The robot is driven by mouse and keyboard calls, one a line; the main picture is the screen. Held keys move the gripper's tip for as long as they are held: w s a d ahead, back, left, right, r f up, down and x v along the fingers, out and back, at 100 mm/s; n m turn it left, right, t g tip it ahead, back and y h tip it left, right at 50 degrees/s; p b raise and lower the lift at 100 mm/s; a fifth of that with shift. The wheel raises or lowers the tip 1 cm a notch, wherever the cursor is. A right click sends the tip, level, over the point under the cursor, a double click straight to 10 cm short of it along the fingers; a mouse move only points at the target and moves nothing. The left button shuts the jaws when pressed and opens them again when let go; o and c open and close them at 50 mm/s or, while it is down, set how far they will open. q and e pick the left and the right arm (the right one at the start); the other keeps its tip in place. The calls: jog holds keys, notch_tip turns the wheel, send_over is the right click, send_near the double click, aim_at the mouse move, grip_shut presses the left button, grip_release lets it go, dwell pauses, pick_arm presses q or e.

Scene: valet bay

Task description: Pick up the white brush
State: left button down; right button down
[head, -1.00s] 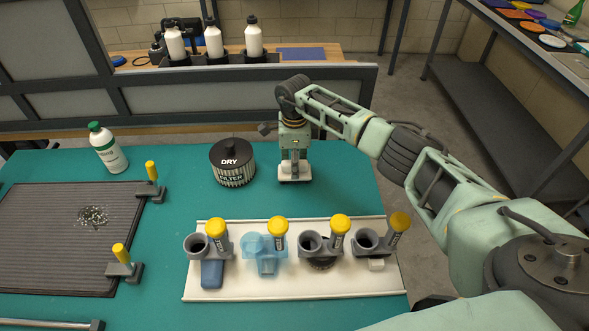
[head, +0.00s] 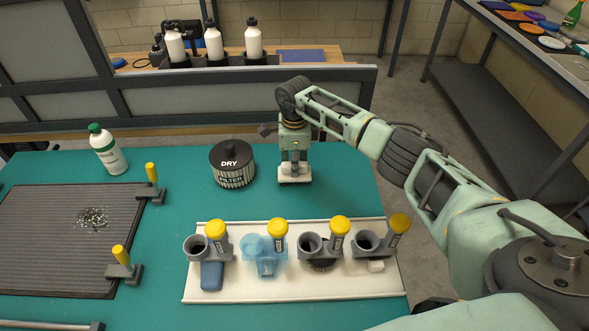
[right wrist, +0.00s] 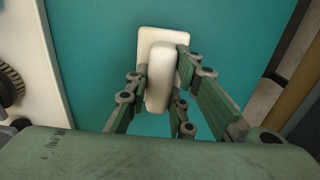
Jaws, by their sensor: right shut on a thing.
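The white brush (head: 294,180) is at the rear right part of the green table. In the right wrist view it shows as a thick white upright grip (right wrist: 158,78) on a flat white rectangular base (right wrist: 163,40). My right gripper (head: 294,166) points down over it, with its fingers on both sides of the grip, shut on it. The base is at or very close to the tabletop; I cannot tell whether there is a gap. The underside of the brush is hidden. My left gripper is not in view.
A black DRY filter canister (head: 232,166) stands left of the brush. In front lies a white tray (head: 240,292) with several yellow-capped holders. A ribbed dark mat (head: 50,250) and a green-capped bottle (head: 108,152) are on the left. Green table surface (head: 340,195) beside the brush is clear.

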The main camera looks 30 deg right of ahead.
jog(key=shift+r, duration=0.15)
jog(key=shift+r, duration=0.25)
jog(key=r, duration=0.1)
jog(key=r+b, duration=0.1)
jog(key=r, duration=0.1)
jog(key=shift+s+d+r+b, duration=0.15)
jog(key=shift+s+r+b, duration=0.1)
jog(key=shift+r+b, duration=0.05)
jog(key=s+d+r+b, duration=0.2)
jog(key=s+r, duration=0.4)
jog(key=s, duration=0.5)
jog(key=shift+d+r, duration=0.2)
jog(key=shift+r, duration=0.15)
